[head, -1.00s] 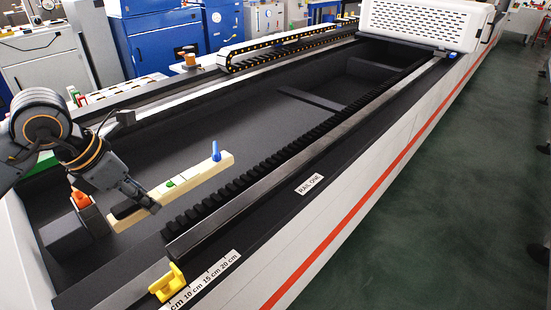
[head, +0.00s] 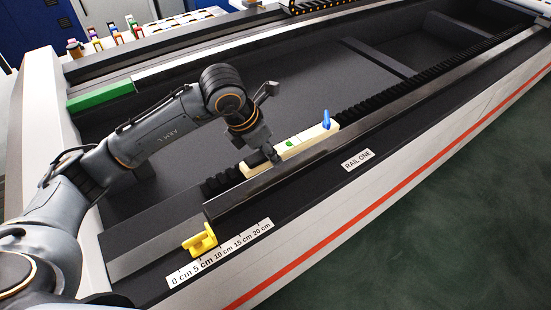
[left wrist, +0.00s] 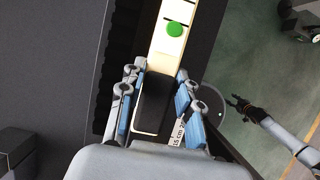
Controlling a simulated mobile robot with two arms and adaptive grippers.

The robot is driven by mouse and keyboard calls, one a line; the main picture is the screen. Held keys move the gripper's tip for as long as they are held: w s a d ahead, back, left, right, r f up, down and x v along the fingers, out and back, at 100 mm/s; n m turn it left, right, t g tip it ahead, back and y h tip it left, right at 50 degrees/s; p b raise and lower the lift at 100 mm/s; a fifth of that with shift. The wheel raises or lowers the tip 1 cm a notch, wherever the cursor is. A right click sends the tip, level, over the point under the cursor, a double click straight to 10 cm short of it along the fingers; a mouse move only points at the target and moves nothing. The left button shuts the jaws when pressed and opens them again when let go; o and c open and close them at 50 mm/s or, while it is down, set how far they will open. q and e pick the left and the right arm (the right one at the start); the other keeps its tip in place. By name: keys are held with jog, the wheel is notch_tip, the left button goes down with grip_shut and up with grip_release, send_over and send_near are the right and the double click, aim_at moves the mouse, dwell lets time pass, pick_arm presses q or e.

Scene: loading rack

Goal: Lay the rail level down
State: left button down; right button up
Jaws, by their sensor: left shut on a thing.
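The rail level is a cream bar (head: 306,137) with a green vial, a blue knob at its far end and a black grip section. In the head view it lies along the line of the rail (head: 240,197), over the toothed strip and the rail's inner edge; I cannot tell whether it touches. My left gripper (head: 275,158) is shut on its near end. In the left wrist view, the fingers (left wrist: 155,100) straddle the black grip, with the cream bar (left wrist: 172,45) running ahead. A dark gripper (left wrist: 240,103), probably my right one, shows away to the right, empty; its opening is unclear.
A yellow stop (head: 201,239) sits at the rail's near end, beside a centimetre scale (head: 220,252). A "RAIL ONE" label (head: 357,159) is farther along. The dark machine bed (head: 290,80) is mostly clear. A green block (head: 100,95) lies at the back left.

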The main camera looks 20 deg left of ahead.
aim_at(275, 174)
pick_arm(q)
jog(key=shift+w+d+f, duration=0.1)
jog(key=shift+d+f, duration=0.1)
jog(key=shift+f, duration=0.05)
jog(key=shift+d+f, duration=0.2)
jog(key=shift+f, duration=0.05)
jog(key=x, duration=0.1)
jog(key=p+x, duration=0.1)
jog(key=x, duration=0.1)
jog(key=shift+s+a+f+p, duration=0.1)
jog(key=shift+s+f+p, duration=0.15)
jog(key=shift+p, duration=0.1)
jog(key=shift+f, duration=0.2)
jog(key=c, duration=0.9)
grip_release()
jog(key=shift+c, duration=0.2)
pick_arm(e)
jog(key=shift+s+a+r, duration=0.1)
jog(key=shift+s+r, duration=0.1)
jog(key=shift+r, duration=0.7)
